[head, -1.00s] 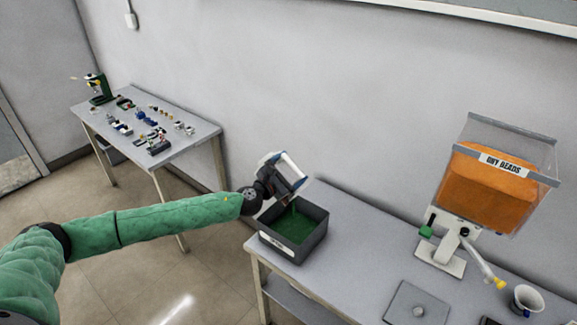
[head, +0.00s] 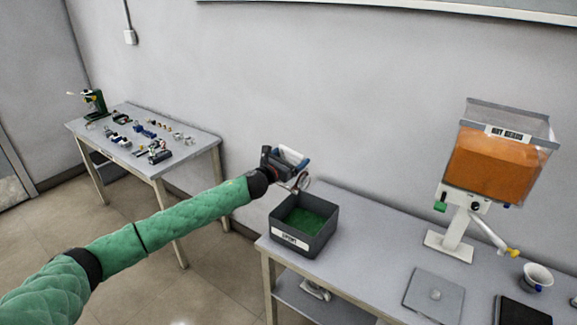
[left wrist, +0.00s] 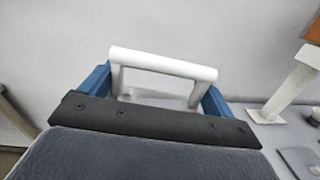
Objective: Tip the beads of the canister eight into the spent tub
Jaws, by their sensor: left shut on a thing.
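My left gripper (head: 280,162) is shut on the canister (head: 292,155), a small white piece, and holds it above the back left of the spent tub. A ring-like round part hangs at its lower right. In the left wrist view, a white bar (left wrist: 163,63) stands between the blue fingers (left wrist: 212,103); the rest of the canister is hidden. The spent tub (head: 318,243) is a dark grey open box with a white label, on the near bench's left end. Green beads (head: 304,221) cover its floor. I cannot read the canister's number or see inside it. My right gripper is not in view.
A dispenser with an orange-filled hopper (head: 492,168) stands on the bench (head: 375,230) to the right. A grey plate (head: 433,295), a white cup (head: 536,277) and a dark pad (head: 522,312) lie nearby. A second table (head: 190,150) with small parts stands far left.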

